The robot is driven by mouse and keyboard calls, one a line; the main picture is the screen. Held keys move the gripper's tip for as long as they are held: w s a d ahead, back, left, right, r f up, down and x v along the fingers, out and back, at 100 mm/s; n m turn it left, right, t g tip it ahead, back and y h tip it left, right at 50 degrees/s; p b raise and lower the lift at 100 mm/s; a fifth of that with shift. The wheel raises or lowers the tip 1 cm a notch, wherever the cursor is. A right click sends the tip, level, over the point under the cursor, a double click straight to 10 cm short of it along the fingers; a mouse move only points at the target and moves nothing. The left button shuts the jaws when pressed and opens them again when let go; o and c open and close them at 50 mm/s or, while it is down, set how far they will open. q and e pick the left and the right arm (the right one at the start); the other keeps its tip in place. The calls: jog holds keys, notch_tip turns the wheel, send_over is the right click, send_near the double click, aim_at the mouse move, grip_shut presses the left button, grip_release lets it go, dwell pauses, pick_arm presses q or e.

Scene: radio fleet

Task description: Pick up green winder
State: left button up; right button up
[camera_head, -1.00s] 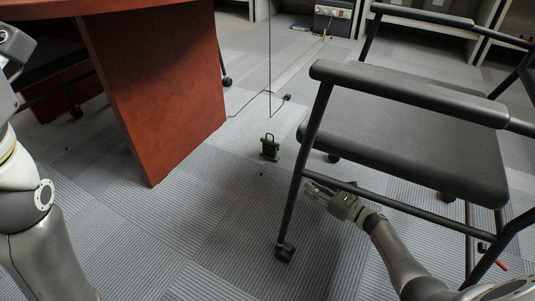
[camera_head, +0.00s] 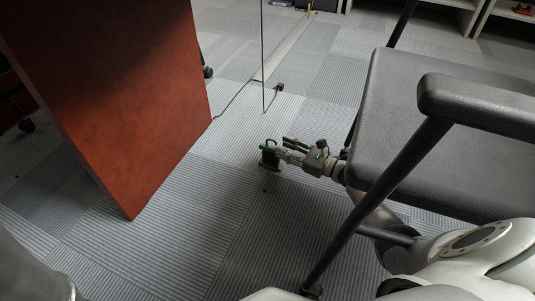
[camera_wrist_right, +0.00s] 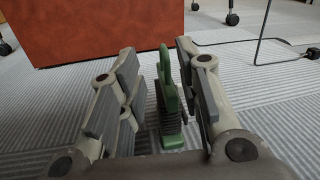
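The green winder (camera_head: 270,158) stands upright on the grey carpet, partly covered by my right gripper in the head view. My right gripper (camera_head: 282,148) reaches it from the right, low over the floor. In the right wrist view the green winder (camera_wrist_right: 167,105) shows between the two open fingers of my right gripper (camera_wrist_right: 157,62), nearer the right finger. A gap shows between the left finger and the winder. Contact with the right finger cannot be told. My left gripper is out of view.
A black chair (camera_head: 420,130) stands close on the right, its frame beside my right arm. A reddish-brown desk panel (camera_head: 125,100) stands at the left.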

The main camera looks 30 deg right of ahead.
aim_at(267, 141)
jog(key=b+x, duration=0.1)
jog(key=x, duration=0.2)
jog(key=b+x, duration=0.2)
jog(key=x, duration=0.2)
jog(key=shift+w+a+f, duration=0.15)
jog(key=shift+w+a+b, duration=0.3)
jog(key=shift+w, duration=0.25)
jog(key=shift+c, duration=0.5)
grip_shut()
